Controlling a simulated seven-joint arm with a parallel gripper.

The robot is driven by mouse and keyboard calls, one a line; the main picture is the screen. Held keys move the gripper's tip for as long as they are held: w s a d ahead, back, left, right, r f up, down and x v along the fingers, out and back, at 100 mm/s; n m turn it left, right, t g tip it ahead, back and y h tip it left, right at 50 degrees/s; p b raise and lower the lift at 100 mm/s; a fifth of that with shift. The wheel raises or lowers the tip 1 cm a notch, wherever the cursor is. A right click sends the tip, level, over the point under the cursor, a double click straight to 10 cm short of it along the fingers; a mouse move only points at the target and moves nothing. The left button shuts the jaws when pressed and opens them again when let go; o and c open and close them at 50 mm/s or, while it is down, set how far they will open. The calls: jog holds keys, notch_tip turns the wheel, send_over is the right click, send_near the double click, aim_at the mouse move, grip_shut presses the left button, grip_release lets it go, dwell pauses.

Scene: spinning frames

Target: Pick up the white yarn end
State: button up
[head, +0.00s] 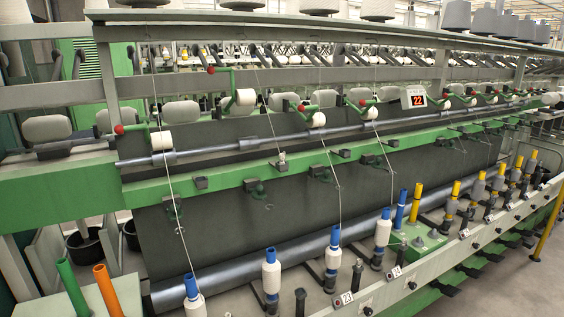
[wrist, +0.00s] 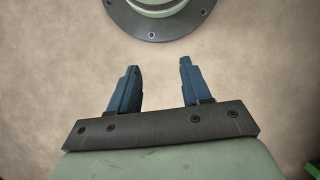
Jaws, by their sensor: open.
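White yarn strands run down the front of the spinning frame in the head view. One strand (head: 174,205) drops from a white roller to the bobbin (head: 194,303) at front left. Another strand (head: 332,185) runs to a blue-topped bobbin near the middle. A small white bit (head: 282,157) shows at the green rail above the second bobbin (head: 271,275); I cannot tell whether it is the yarn end. My gripper (wrist: 159,68) is open and empty in the wrist view, over bare floor. It is not seen in the head view, and no yarn shows near its fingers.
A dark round bolted base (wrist: 152,18) lies beyond the fingertips in the wrist view. Green (head: 72,285) and orange (head: 107,288) tubes stand at the lower left. Several bobbins and spindles line the front rail (head: 430,270). A grey cylinder (head: 250,276) runs behind them.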

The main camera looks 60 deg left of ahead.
jog(key=w+a+r+n+t+y, duration=0.15)
jog(key=w+a+r, duration=0.5)
jog(key=a, duration=0.65)
jog(key=w+a+r+n+t, duration=0.25)
jog(key=w+a+r, duration=0.4)
jog(key=a, duration=0.65)
jog(key=w+a+r+n+t+y, duration=0.1)
jog(key=w+a+r+n+t, duration=0.1)
jog(key=w+a+r, duration=0.8)
notch_tip(320, 180, up, 67)
jog(key=n+y, duration=0.5)
jog(key=n, duration=0.2)
send_over(282, 154)
jog(key=w+d, duration=0.1)
jog(key=d, duration=0.3)
jog(key=a+f, duration=0.1)
jog(key=f, duration=0.3)
jog(key=a+f+n+h, duration=0.1)
jog(key=f, duration=0.4)
jog(key=s+a+f+n+g, duration=0.1)
jog(key=f, duration=0.4)
jog(key=shift+a+h, duration=0.25)
jog(key=shift+h, duration=0.1)
